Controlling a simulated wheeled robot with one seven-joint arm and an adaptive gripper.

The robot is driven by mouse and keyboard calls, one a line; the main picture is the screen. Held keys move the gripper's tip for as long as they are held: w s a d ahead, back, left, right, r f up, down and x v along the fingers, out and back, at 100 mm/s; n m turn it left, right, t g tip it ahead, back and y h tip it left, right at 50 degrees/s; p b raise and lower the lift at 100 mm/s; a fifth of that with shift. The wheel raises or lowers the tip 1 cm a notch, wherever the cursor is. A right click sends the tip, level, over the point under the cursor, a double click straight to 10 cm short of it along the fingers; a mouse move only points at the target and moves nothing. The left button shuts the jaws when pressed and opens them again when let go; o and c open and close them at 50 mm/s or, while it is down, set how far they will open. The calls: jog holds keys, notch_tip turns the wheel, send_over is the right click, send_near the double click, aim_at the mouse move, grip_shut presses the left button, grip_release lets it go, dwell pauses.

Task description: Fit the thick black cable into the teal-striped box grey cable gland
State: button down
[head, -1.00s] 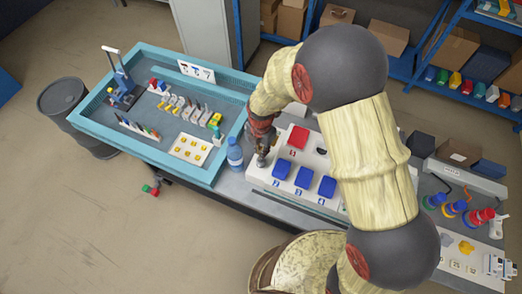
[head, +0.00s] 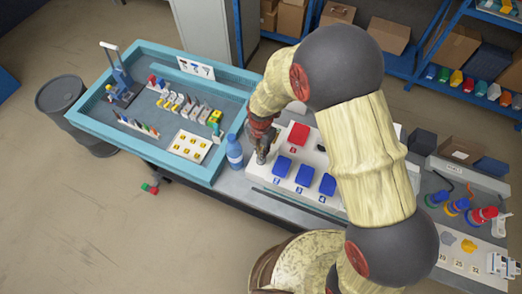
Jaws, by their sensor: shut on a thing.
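My gripper (head: 262,157) is at the left end of the white panel (head: 262,180), just right of the blue bottle. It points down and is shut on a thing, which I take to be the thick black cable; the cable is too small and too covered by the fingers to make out. I cannot pick out the teal-striped box or its grey cable gland in this view. I cannot tell whether the held thing touches anything. My arm hides much of the panel's right part.
A red box (head: 299,135) and blue boxes (head: 305,175) sit on the panel close to my gripper. The blue bottle (head: 234,152) stands close on the left. A teal-rimmed tray (head: 140,158) with small parts lies further left. Coloured round pieces (head: 457,208) stand far right.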

jog(key=shift+f, duration=0.15)
jog(key=shift+f+b, duration=0.75)
jog(key=shift+f, duration=0.2)
jog(key=c, duration=1.8)
grip_release()
jog(key=shift+r, duration=0.1)
jog(key=shift+o, duration=0.2)
notch_tip(320, 180, up, 12)
jog(key=shift+f, duration=0.1)
notch_tip(320, 180, up, 7)
jog(key=p, duration=0.4)
jog(key=shift+p, duration=0.3)
